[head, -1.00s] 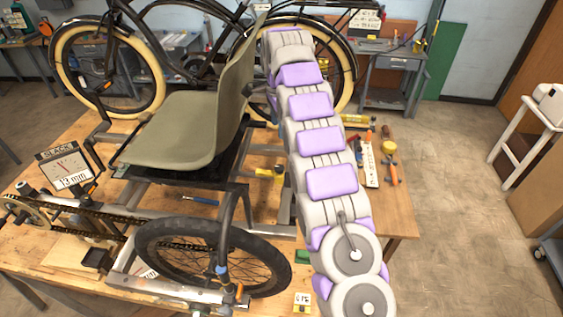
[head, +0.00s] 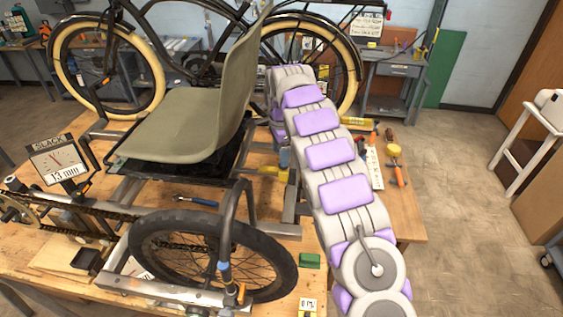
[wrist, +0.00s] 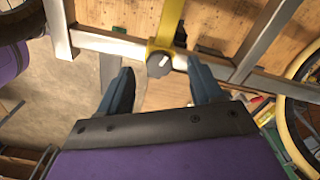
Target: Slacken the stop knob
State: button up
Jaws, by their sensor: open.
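In the wrist view, a dark round knob (wrist: 158,64) with a pale pointer mark sits on a yellow bracket (wrist: 164,30) at a metal frame tube. My gripper (wrist: 160,68) is open, its two blue-grey fingers on either side of the knob in the picture. I cannot tell how far the fingertips are from it in depth, and no contact shows. In the head view my arm reaches down behind the seat (head: 185,120), and the gripper and knob cannot be made out there. A gauge marked SLACK (head: 57,160) reads 13 mm.
The trike frame with its chain and black wheel (head: 210,255) lies on a wooden bench (head: 390,215). Frame tubes (wrist: 115,45) run close to the fingers. Loose tools and a green block (head: 309,261) lie on the bench. Open floor lies to the right.

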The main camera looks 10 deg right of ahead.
jog(key=f, duration=0.1)
jog(key=d+f, duration=0.1)
jog(key=f, duration=0.1)
jog(key=shift+d+f, duration=0.25)
jog(key=shift+d, duration=0.15)
jog(key=shift+a, duration=0.35)
jog(key=shift+c, duration=0.3)
jog(key=shift+a, duration=0.4)
jog(key=c, duration=0.4)
jog(key=shift+d, duration=0.3)
jog(key=c, duration=0.6)
jog(key=shift+r, duration=0.1)
